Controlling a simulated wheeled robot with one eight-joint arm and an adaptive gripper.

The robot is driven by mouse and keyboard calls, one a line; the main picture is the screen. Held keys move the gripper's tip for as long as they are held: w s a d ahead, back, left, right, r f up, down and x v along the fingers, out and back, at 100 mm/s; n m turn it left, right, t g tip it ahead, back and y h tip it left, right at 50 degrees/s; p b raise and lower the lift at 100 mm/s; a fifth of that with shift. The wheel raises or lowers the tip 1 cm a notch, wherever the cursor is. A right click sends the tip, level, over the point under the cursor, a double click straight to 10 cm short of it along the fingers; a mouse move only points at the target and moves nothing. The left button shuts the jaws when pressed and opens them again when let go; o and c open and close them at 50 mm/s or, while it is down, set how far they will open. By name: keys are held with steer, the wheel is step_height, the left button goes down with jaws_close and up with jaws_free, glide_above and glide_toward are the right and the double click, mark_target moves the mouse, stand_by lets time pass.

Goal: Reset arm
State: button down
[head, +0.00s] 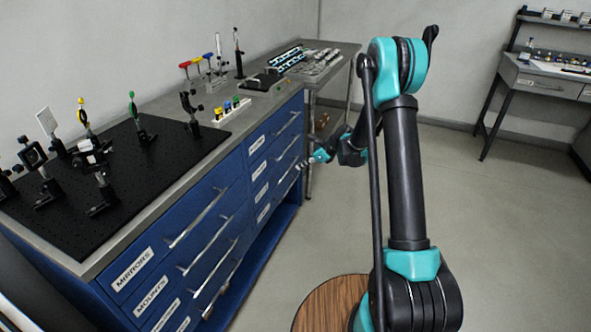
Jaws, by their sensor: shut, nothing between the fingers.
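My arm rises in the foreground on the right of the head view. Its far end bends back down beside the blue cabinet. My gripper (305,163) is small in the picture, shut and empty. It points left at the cabinet's right end, near the drawer handles. I cannot tell whether it touches a handle.
The blue drawer cabinet (222,192) carries a black breadboard (150,178) with several optic mounts. A round wooden top (318,305) is at the bottom, beside my arm. A grey desk (540,80) stands at the back right. The floor (510,220) on the right is clear.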

steer(key=s+d+r+n+h, duration=0.2)
steer(key=s+d+r+n, duration=0.35)
steer(key=s, duration=0.35)
steer(key=s+d+r+n+h, duration=0.2)
steer(key=s+d+r+n, duration=0.35)
steer(key=s, duration=0.35)
steer(key=s+d+f+n+h, duration=0.1)
steer(key=s+d+n, duration=0.2)
steer(key=s, duration=0.4)
steer(key=s+d+n+h, duration=0.2)
steer(key=s+d+n, duration=0.2)
steer(key=s, duration=0.3)
steer(key=s+d+f+n+t+h, duration=0.1)
steer(key=s+d+n, duration=0.2)
steer(key=s, duration=0.4)
steer(key=shift+d+f+n, duration=0.3)
steer(key=shift+d+n, duration=0.05)
steer(key=shift+n, duration=0.15)
